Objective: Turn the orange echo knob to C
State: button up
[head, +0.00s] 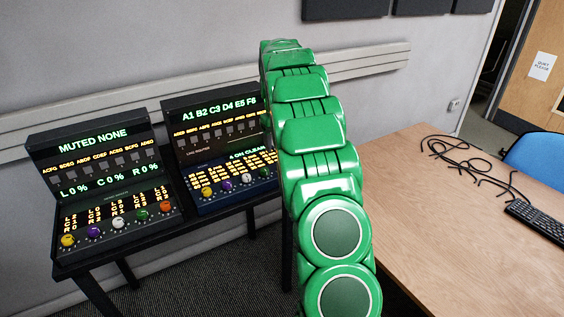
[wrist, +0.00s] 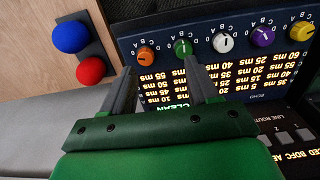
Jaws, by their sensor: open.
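The orange echo knob (wrist: 147,54) shows upside down in the wrist view, at the left end of a row of coloured knobs on the echo panel (wrist: 232,75). Its pointer setting is too small to read. My gripper (wrist: 159,65) is open and empty. Its fingertips are just short of the knob row in the picture, with the orange knob between them sideways. The right fingertip is close to the green knob (wrist: 184,46); I cannot tell whether they touch. In the head view my arm hides the orange echo knob and my gripper; part of the echo console (head: 222,150) shows.
White (wrist: 222,42), purple (wrist: 262,36) and yellow (wrist: 302,30) knobs continue the row. Blue (wrist: 70,37) and red (wrist: 91,70) round knobs sit beside the console. Another console (head: 95,165) with its own orange knob (head: 165,206) stands left. A wooden table (head: 440,230) is right.

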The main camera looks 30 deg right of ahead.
jog(key=w+d+f, duration=0.2)
jog(key=d+f, duration=0.1)
jog(key=shift+w+d, duration=0.2)
jog(key=shift+f, duration=3.85)
jog(key=c, duration=1)
jog(key=shift+c, duration=0.2)
